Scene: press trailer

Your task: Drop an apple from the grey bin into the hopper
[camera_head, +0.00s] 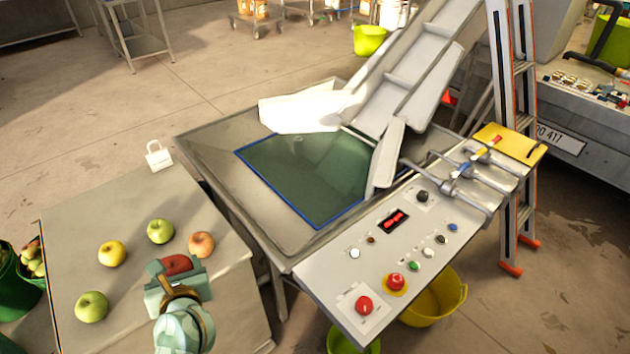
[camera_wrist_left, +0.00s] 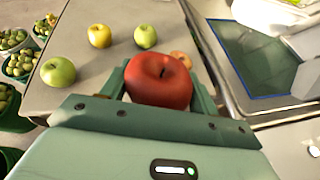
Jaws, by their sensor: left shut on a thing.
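My left gripper (camera_head: 178,268) is shut on a red apple (camera_wrist_left: 160,82), which sits between its two fingers. It is over the front right part of a grey table-like top (camera_head: 100,230); I see no clear bin walls there. Other apples rest on that top: a green one (camera_head: 91,307), a yellow one (camera_head: 112,253), a yellow-green one (camera_head: 160,231) and a reddish one (camera_head: 202,244). The hopper (camera_head: 310,175), a dark green basin with a blue edge inside a metal surround, lies to the right of the gripper. My right gripper is in neither view.
A control panel (camera_head: 330,285) with buttons and levers stands in front of the hopper. A sloping conveyor (camera_head: 415,65) rises behind it. A small white tag (camera_head: 158,157) stands at the table's back corner. Green tubs of fruit (camera_wrist_left: 18,65) are at the far left.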

